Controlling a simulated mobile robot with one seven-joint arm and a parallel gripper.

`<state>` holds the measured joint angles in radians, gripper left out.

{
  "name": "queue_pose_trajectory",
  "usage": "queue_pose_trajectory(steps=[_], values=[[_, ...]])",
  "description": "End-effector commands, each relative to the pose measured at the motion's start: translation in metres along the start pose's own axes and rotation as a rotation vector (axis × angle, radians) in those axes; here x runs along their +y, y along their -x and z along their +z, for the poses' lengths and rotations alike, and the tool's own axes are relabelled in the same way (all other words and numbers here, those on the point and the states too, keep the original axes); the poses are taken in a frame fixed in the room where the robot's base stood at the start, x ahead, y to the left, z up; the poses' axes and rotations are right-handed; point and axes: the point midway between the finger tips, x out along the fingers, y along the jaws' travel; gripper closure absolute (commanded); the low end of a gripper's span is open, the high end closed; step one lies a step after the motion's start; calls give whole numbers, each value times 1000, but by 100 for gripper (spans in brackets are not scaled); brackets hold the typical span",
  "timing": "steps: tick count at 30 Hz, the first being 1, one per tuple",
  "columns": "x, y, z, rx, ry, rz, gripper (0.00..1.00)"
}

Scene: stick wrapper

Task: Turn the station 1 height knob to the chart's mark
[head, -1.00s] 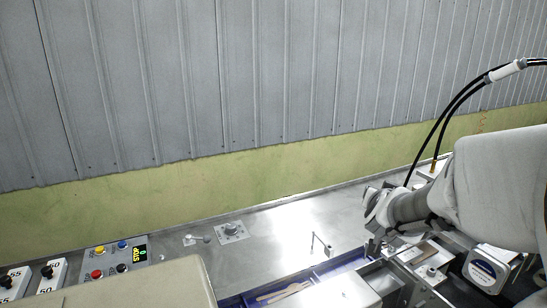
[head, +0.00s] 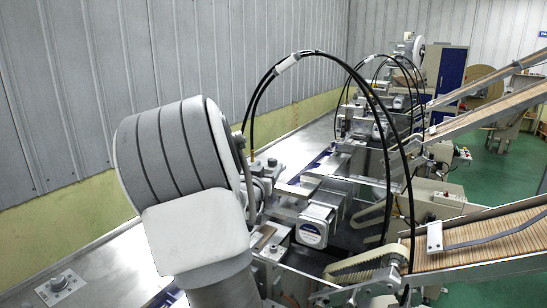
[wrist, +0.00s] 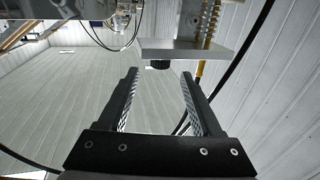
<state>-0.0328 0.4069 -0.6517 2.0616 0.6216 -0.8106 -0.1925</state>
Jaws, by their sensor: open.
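In the wrist view my gripper (wrist: 159,73) is open, with two dark fingers and ridged inner pads. Nothing is held between them. A short dark round knob (wrist: 160,65) shows just beyond the fingertips, against the edge of a grey metal plate (wrist: 195,51). It lines up with the gap between the fingers and looks apart from them. I cannot tell its setting, nor be sure it is the height knob. In the head view my own arm hides the gripper and this knob. The chart and its mark cannot be made out.
Black hoses (head: 345,68) arch over the station, and one passes close beside the gripper in the wrist view. Stick-filled chutes (head: 485,243) and more stations stand to the right.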

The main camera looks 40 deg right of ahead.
Motion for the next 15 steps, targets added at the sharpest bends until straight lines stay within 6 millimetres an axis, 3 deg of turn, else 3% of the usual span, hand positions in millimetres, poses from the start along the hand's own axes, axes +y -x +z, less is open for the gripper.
queue_pose_trajectory(steps=[6,15], values=[[1,-46,0,-1,2,2,34],[0,-84,0,-1,-1,1,34]])
